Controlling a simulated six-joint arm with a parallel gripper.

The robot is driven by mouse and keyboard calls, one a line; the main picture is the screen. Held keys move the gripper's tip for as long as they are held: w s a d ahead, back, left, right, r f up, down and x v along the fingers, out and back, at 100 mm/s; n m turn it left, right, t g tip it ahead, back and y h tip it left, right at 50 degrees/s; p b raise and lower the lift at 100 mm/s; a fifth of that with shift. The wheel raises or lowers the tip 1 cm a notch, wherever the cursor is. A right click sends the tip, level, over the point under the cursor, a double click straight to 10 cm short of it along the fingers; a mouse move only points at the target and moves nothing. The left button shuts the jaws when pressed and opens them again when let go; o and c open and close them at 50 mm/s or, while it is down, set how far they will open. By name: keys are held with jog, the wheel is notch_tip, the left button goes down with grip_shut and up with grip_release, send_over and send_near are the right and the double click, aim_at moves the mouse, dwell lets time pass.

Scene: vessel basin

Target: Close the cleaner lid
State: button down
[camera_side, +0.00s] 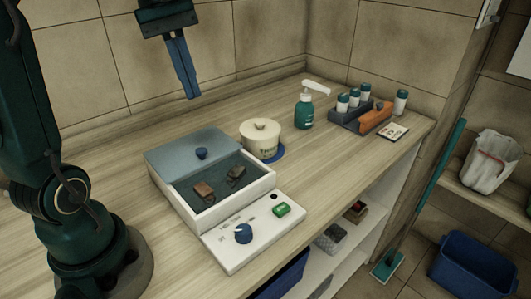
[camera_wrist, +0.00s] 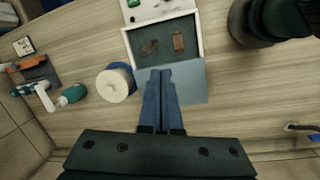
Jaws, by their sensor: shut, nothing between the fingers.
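The cleaner (camera_side: 190,213) is a white box with a control panel at its front. In the wrist view the lid (camera_wrist: 191,85) extends past the box's rear edge, and the knob is hidden behind my fingers. My gripper (camera_side: 191,97) is shut and empty, pointing down above and behind the lid, apart from it. It also shows in the wrist view (camera_wrist: 161,74).
A cream lidded pot (camera_side: 260,140) on a blue mat stands right of the cleaner. A green spray bottle (camera_side: 304,112) and a rack (camera_side: 352,118) with several bottles stand farther right. The panel carries a blue dial (camera_side: 243,234) and green button (camera_side: 282,210). Tiled walls bound the counter behind.

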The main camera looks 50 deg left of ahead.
jog(key=a+f+n+h, duration=0.1)
jog(key=a+f+n, duration=0.3)
jog(key=a, duration=0.6)
jog(key=n+h, duration=0.1)
jog(key=n, duration=0.2)
send_near(197, 157)
jog(key=a+f, duration=0.1)
jog(key=f, duration=0.2)
jog(key=a+f, duration=0.1)
jog(key=f, duration=0.1)
jog(key=shift+s+a+f, duration=0.1)
jog(key=shift+s+a, duration=0.05)
jog(key=shift+a, duration=0.15)
jog(key=shift+w+d, duration=0.15)
jog(key=shift+d, duration=0.45)
jog(key=shift+w+d, duration=0.2)
jog(key=shift+d, duration=0.35)
jog(key=shift+w+d, duration=0.2)
jog(key=shift+d, duration=0.55)
jog(key=shift+d, duration=0.3)
jog(key=d, duration=1.1)
jog(key=shift+d, duration=0.2)
